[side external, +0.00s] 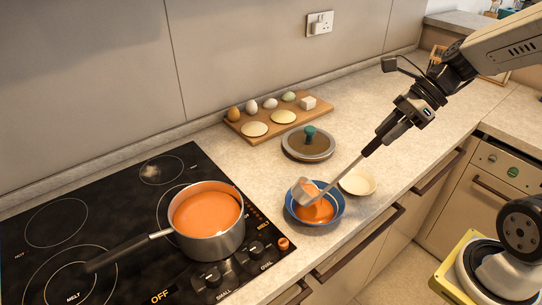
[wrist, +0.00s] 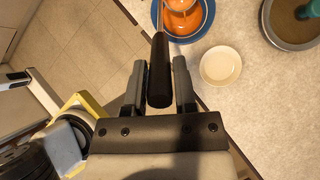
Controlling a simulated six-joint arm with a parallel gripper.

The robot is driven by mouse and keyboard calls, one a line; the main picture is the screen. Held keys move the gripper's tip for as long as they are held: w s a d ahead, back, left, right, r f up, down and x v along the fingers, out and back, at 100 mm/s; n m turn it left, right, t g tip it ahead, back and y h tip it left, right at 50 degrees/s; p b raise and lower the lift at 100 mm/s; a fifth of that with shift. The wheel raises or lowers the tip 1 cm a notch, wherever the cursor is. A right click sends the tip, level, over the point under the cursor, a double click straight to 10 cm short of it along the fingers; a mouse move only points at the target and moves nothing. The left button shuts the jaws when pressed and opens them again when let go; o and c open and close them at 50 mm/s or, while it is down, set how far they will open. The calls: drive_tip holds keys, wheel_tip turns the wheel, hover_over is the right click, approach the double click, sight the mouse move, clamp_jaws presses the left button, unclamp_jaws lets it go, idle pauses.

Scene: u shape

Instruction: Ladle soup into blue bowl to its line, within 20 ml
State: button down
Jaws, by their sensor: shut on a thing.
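My gripper (side external: 385,136) is shut on the dark handle of the ladle (side external: 338,172), right of and above the blue bowl. In the wrist view the black ladle handle (wrist: 159,72) sits between my fingers. The ladle's metal cup is tilted over the blue bowl (side external: 338,212), in or just above it; I cannot tell if it touches. Orange soup (side external: 318,211) lies in the bowl. The bowl's line cannot be made out. The blue bowl also shows at the top of the wrist view (wrist: 157,22). The steel pot (side external: 215,245) on the hob holds orange soup (side external: 205,212).
A small cream dish (side external: 357,182) stands just right of the blue bowl. A lid with a green knob (side external: 309,143) lies behind it. A wooden board (side external: 262,130) with eggs and other food is farther back. The counter's front edge is close to the bowl.

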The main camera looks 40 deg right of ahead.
drive_tip(key=shift+s+d+f+t+y, duration=0.3)
drive_tip(key=shift+d+f+y, duration=0.1)
drive_tip(key=shift+d, duration=0.2)
drive_tip(key=shift+s+d+f+t+y, duration=0.2)
drive_tip(key=shift+s+d+f+y, duration=0.15)
drive_tip(key=shift+d, duration=0.2)
idle(0.9)
drive_tip(key=shift+s+d+f+t+y, duration=0.25)
drive_tip(key=shift+d+f+y, duration=0.15)
drive_tip(key=shift+d+f, duration=0.15)
drive_tip(key=shift+s+d+f+t+y, duration=0.15)
drive_tip(key=shift+s+d+f+y, duration=0.15)
drive_tip(key=shift+d+f, duration=0.25)
idle(1.2)
drive_tip(key=shift+s+d+f+t+y, duration=0.25)
drive_tip(key=shift+d+f+y, duration=0.2)
drive_tip(key=shift+f, duration=0.15)
drive_tip(key=shift+s+d+f+t+y, duration=0.2)
drive_tip(key=shift+d+f+y, duration=0.2)
drive_tip(key=shift+f, duration=0.2)
idle(0.9)
drive_tip(key=shift+s+d+f+y+b, duration=0.15)
drive_tip(key=shift+d+f+y, duration=0.15)
drive_tip(key=shift+f, duration=0.25)
drive_tip(key=shift+s+d+f+y+b, duration=0.15)
drive_tip(key=shift+d+f+y, duration=0.15)
drive_tip(key=shift+f, duration=0.2)
idle(0.5)
